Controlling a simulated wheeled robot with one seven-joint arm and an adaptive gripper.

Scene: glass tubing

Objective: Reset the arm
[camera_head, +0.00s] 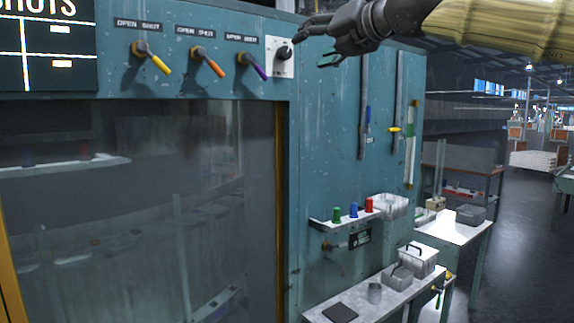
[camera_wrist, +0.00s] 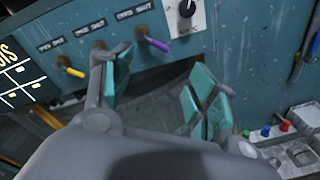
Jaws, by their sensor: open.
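My gripper (camera_head: 311,50) is at the upper right in the head view, at the end of my sleeved arm (camera_head: 490,28). Its fingers are spread, with nothing seen between them. In the picture it is just right of a black knob (camera_head: 284,53) on a white plate; I cannot tell whether they touch from this view. In the wrist view the teal-padded fingers (camera_wrist: 158,88) are apart, and the knob (camera_wrist: 187,8) is beyond them at the top. Three valve levers, yellow (camera_head: 160,65), orange (camera_head: 215,68) and purple (camera_head: 260,72), are left of the knob.
The teal cabinet (camera_head: 335,150) has a large glass window (camera_head: 140,200). Tools hang at its right (camera_head: 368,115). A small shelf (camera_head: 335,222) holds green, blue and red items. Below, a bench (camera_head: 372,305) carries containers. Open floor (camera_head: 525,230) lies to the right.

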